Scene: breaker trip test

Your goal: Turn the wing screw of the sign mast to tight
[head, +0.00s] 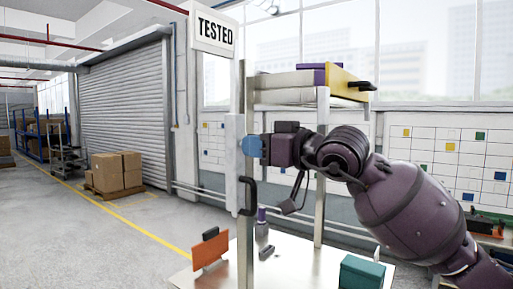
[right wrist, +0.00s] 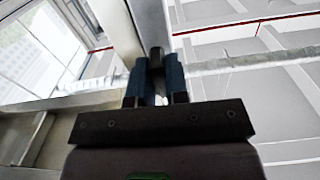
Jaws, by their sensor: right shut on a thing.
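The sign mast carries a white sign reading TESTED (head: 214,30) at its top, beside an upright metal post of the cart. A pale grey block (head: 233,132) sits at the mast, just left of my right gripper (head: 252,146). The blue fingertips of that gripper are against this block. In the right wrist view my right gripper (right wrist: 155,88) is shut on a small dark piece (right wrist: 156,56), which seems to be the wing screw. The fingers hide most of it, and I cannot tell how far it is turned. My left gripper is not in view.
The cart's upper shelf holds a yellow and purple item (head: 345,84). Its lower white deck (head: 300,262) carries an orange piece (head: 210,249) and a green box (head: 361,273). A black handle (head: 248,196) is below my gripper. Cardboard boxes (head: 116,171) stand far left.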

